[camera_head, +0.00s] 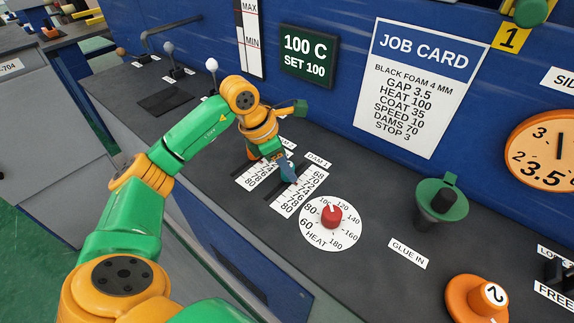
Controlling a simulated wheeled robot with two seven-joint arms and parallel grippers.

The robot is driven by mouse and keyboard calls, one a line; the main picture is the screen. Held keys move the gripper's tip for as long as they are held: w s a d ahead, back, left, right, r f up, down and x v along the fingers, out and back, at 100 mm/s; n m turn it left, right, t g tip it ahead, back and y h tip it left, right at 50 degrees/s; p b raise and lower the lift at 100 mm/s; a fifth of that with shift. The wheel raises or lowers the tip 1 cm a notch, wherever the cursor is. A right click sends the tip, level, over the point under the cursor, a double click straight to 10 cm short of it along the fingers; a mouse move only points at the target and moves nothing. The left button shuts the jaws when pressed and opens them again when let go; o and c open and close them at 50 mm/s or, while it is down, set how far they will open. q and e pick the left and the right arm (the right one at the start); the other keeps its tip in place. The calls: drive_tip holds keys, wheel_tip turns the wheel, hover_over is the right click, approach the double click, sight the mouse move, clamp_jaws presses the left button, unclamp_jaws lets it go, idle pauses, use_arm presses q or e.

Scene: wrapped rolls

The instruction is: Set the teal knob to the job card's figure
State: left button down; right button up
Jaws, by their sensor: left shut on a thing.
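My left gripper (288,178) reaches down to the slot beside the DAM 1 scale (303,190). It is shut on a small blue-teal piece, which I take as the teal knob; the fingers cover most of it. It sits towards the upper part of the scale, but I cannot read the exact figure. The scale runs from 68 at the top to 80 at the bottom. The job card (411,85) on the blue wall reads DAMS 70, HEAT 100, GAP 3.5, COAT 35, SPEED 10, STOP 3. My right gripper is out of view.
A second scale (253,180) lies left of DAM 1, partly hidden by my arm. The HEAT dial (322,236) with a red knob stands just below. A green cup-like part (441,200) and an orange knob (477,299) lie to the right. Levers (211,66) stand farther back.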

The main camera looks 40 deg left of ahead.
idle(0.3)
use_arm(q)
drive_tip(key=shift+w+d, duration=0.1)
drive_tip(key=shift+w, duration=0.05)
drive_tip(key=w+p, duration=0.1)
drive_tip(key=w, duration=0.2)
drive_tip(key=shift+w+d+r+p, duration=0.1)
drive_tip(key=shift+p, duration=0.25)
drive_tip(key=shift+w, duration=0.2)
drive_tip(key=c, duration=0.5)
unclamp_jaws()
drive_tip(key=b+v, duration=0.1)
drive_tip(key=v, duration=0.6)
